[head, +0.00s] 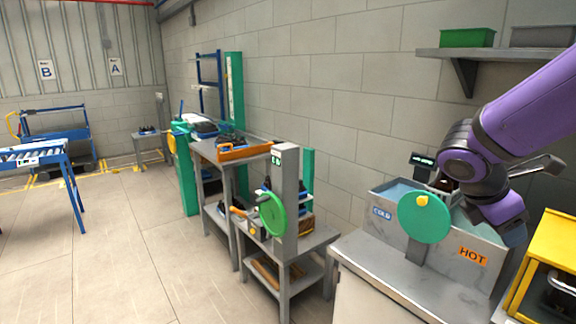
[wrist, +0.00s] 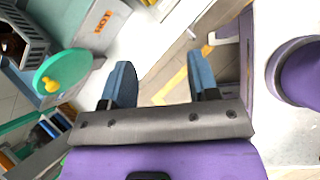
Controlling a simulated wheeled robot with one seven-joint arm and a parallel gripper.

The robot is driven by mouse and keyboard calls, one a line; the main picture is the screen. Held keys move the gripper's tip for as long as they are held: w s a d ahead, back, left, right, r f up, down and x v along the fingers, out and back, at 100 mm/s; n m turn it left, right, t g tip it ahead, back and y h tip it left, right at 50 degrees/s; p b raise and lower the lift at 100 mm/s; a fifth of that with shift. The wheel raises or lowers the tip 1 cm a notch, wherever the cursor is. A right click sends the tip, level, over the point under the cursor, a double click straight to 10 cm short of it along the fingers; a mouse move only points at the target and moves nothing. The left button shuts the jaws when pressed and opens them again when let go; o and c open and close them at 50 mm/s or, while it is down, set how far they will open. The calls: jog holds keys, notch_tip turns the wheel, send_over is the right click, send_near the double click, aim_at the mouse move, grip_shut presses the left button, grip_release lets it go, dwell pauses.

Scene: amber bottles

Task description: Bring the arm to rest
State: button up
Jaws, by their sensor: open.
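My purple arm reaches in from the right in the head view, over the grey bath with the COLD and HOT labels (head: 472,257). My gripper (head: 514,234) points down at the right end of that bath, and its fingertips are partly hidden there. In the wrist view my gripper (wrist: 163,80) has its two blue fingers well apart with nothing between them. Dark amber bottles (wrist: 12,45) stand in a grey rack at the upper left of the wrist view, clear of the fingers.
A green disc with a yellow knob (head: 424,217) stands in front of the bath. A yellow frame (head: 548,258) stands close to the right. A wall shelf (head: 490,54) carries a green bin. Workbenches line the wall to the left.

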jog(key=s+a+r+m+t+y, duration=0.2)
jog(key=s+a+r+m+y, duration=0.1)
jog(key=s+m, duration=0.3)
jog(key=s+a+r+m+t+y, duration=0.2)
jog(key=s+m, duration=0.4)
jog(key=m, duration=0.4)
notch_tip(320, 180, up, 2)
jog(key=shift+s+a+r+y, duration=0.1)
jog(key=shift+s+a+y, duration=0.2)
jog(key=shift+a+y, duration=0.7)
jog(key=shift+s+a+r+m+t+y, duration=0.2)
jog(key=shift+s+a+m+t+y, duration=0.1)
jog(key=shift+m, duration=0.4)
jog(key=w+d+f+n+g+h, duration=0.4)
jog(key=w+d+n+h, duration=0.1)
jog(key=w+d, duration=0.15)
jog(key=n+t+h, duration=0.9)
jog(key=n+t, duration=0.1)
jog(key=n, duration=1)
send_near(421, 201)
jog(key=x, duration=1)
jog(key=shift+w+d, duration=0.2)
jog(key=shift+d, duration=0.05)
